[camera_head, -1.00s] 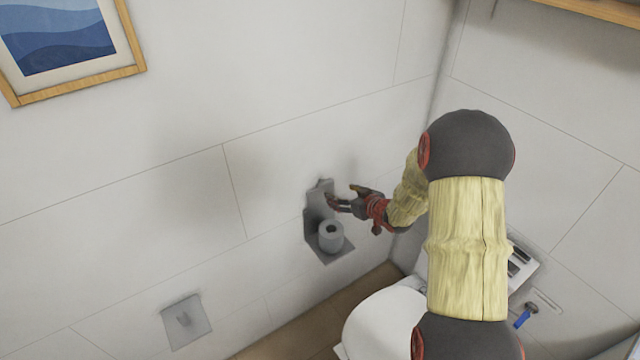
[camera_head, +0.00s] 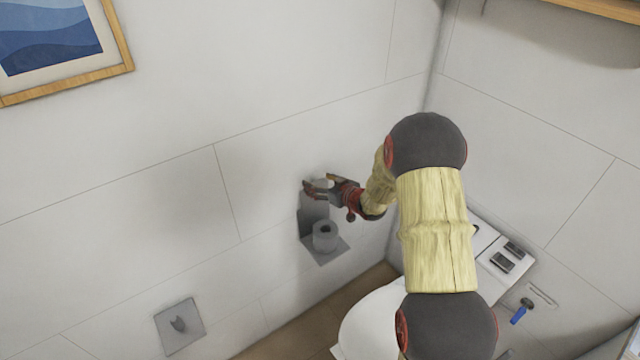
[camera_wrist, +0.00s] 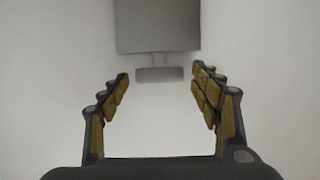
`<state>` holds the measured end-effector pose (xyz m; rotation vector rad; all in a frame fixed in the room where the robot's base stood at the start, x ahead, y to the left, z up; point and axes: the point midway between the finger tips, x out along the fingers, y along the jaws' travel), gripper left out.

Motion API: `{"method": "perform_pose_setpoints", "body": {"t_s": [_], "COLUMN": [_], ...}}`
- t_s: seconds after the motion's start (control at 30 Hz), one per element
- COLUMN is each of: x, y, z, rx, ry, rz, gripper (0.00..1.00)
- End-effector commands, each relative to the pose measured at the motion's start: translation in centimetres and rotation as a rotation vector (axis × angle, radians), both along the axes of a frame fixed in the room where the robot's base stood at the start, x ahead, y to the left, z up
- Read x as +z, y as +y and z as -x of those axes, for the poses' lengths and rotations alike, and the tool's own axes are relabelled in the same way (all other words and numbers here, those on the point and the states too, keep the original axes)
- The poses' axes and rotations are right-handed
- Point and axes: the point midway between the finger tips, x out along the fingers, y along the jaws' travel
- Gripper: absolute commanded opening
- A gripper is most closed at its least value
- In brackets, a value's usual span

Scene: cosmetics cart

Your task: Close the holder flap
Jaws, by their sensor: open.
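A grey upright plate (camera_head: 313,212) rises behind the roll, against the wall. My gripper (camera_head: 312,188) is open at the top of this plate and hides part of it, so the flap's exact angle is unclear. In the wrist view, a grey panel (camera_wrist: 158,25) is at the top, with a narrow grey strip (camera_wrist: 160,75) just below it, between my spread fingertips. Nothing is held. I cannot tell contact.
A white toilet (camera_head: 372,325) stands below and right of the holder, partly behind my arm. A grey wall plate with a hook (camera_head: 180,326) is at lower left. A blue-handled item (camera_head: 522,311) is at right.

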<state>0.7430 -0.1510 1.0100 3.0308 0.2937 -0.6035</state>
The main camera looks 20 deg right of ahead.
Motion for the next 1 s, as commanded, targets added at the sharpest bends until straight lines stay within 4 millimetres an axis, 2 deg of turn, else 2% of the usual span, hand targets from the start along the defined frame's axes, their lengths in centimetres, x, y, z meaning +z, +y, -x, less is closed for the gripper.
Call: {"method": "perform_pose_setpoints", "body": {"t_s": [0.13, 1.0], "x": [0.04, 0.03], "y": [-0.01, -0.04], "z": [0.01, 0.04], "rx": [0.0, -0.001], "ry": [0.0, 0.0], "rz": [0.0, 0.0], "gripper": [0.64, 0.14]}}
